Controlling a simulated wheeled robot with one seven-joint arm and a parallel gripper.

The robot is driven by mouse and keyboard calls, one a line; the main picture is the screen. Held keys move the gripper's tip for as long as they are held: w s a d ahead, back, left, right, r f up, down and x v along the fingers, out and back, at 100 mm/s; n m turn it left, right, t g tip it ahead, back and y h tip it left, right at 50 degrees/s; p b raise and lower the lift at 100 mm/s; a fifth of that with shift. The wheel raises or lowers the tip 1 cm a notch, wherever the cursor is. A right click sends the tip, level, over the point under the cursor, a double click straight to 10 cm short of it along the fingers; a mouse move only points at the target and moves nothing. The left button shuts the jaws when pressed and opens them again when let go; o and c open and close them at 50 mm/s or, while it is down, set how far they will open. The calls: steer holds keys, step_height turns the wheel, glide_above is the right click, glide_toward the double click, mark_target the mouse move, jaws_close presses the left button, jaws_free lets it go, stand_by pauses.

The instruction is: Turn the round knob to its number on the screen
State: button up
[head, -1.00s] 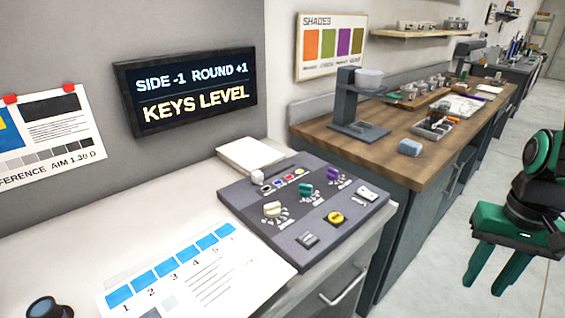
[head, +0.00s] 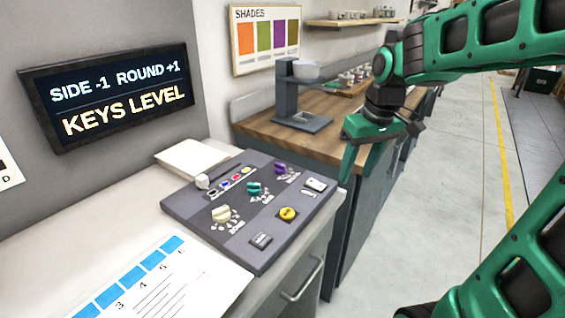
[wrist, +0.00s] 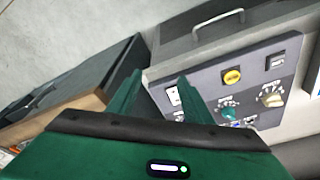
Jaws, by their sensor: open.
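A grey control panel (head: 190,205) lies on the white counter. It has a cream knob (head: 221,213), a teal knob (head: 253,188) and a purple knob (head: 281,168), each beside small printed marks too small to read. A round yellow control (head: 288,213) sits near its front right; it also shows in the wrist view (wrist: 232,76). I cannot tell which is the task's round knob. The screen (head: 120,95) reads "SIDE -1 ROUND +1" and "KEYS LEVEL". My gripper (head: 360,168) is open and empty, right of the panel and apart from it.
The panel also has a white switch (head: 315,185), a grey rocker (head: 261,240) and a row of small coloured buttons. A printed sheet (head: 170,285) lies in front. A wooden-topped bench (head: 265,128) with a grey stand (head: 288,95) is behind. Floor at right is open.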

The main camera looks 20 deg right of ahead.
mark_target(280, 164)
steer(key=w+a+r+n+t+y, duration=0.1)
steer(key=w+a+r+n+y, duration=0.15)
steer(key=w+a+n, duration=0.7)
steer(key=w+a+f+m, duration=0.1)
steer(key=w+f, duration=0.2)
steer(key=w+a+f+m, duration=0.1)
steer(key=w+f, duration=0.2)
steer(key=w+a+f+m, duration=0.1)
steer(key=w+f, duration=0.2)
steer(key=shift+w+a+f, duration=0.1)
steer(key=shift+w+a, duration=0.05)
steer(key=c, duration=1.1)
